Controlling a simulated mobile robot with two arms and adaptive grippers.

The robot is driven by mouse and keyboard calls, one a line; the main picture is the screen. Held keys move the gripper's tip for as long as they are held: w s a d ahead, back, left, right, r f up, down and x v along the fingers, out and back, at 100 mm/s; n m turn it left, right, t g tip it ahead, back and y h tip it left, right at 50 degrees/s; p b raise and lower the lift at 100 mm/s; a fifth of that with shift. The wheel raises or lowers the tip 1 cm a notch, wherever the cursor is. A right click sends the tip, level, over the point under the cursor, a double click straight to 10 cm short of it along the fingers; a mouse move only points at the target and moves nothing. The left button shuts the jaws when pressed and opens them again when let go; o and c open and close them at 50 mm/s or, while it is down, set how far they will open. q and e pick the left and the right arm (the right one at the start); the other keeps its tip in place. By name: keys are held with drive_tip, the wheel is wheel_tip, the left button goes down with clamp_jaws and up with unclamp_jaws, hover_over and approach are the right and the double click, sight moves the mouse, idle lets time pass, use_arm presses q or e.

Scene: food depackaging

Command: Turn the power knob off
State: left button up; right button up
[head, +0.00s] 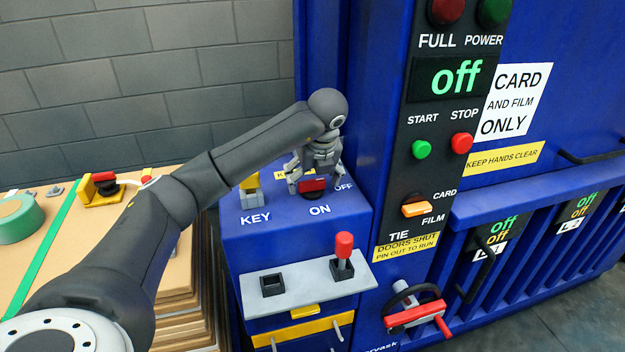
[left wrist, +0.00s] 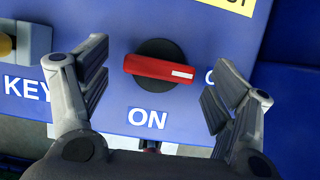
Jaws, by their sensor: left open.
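The power knob has a red bar handle on a round black base, seen in the left wrist view (left wrist: 160,68) and partly behind my fingers in the head view (head: 313,185). Its white mark is at the right end, pointing toward the OFF label, which is mostly hidden by a finger in the wrist view. The ON label (left wrist: 147,118) is below the knob. My left gripper (head: 314,184) is over the knob, open, with one finger on each side; it also shows in the left wrist view (left wrist: 152,85). The fingers look apart from the handle. My right gripper is out of view.
A KEY switch (head: 250,187) is left of the knob. Below it, a grey plate (head: 308,285) carries a red-topped lever (head: 344,255). The panel display (head: 455,77) reads "off". Stacked cardboard (head: 170,290) holds green tape (head: 18,217).

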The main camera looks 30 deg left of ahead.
use_arm(q)
drive_tip(key=v, duration=1.1)
idle(0.3)
